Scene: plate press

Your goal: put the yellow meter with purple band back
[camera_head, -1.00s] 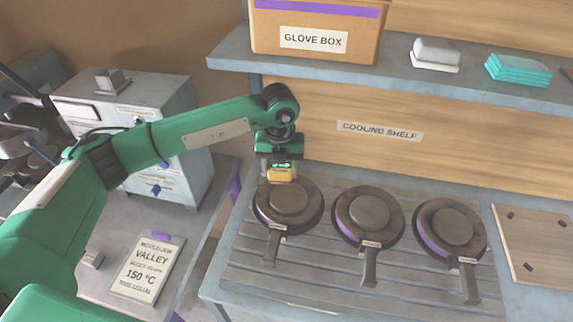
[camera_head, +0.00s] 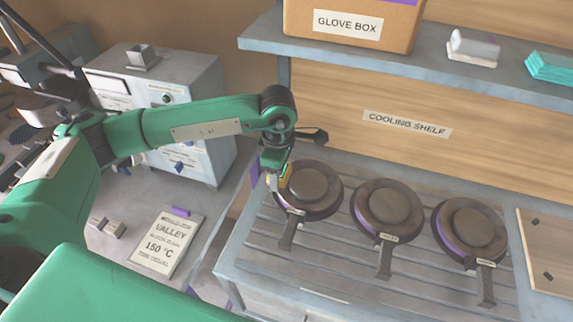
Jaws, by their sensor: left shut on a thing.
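My left gripper (camera_head: 275,182) hangs at the left edge of the leftmost round pan on the slatted rack. Whether the meter touches the pan, I cannot tell. A small grey metal holder (camera_head: 141,56) stands empty on top of the grey cabinet at the left. My right gripper is not in view.
Several round pans, such as the middle one (camera_head: 386,211), sit on the rack (camera_head: 335,270). The shelf (camera_head: 400,65) above bears the glove box (camera_head: 347,28). The grey cabinet (camera_head: 190,80) and a "VALLEY 150 °C" card (camera_head: 166,246) are at the left. A gap separates the two tables.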

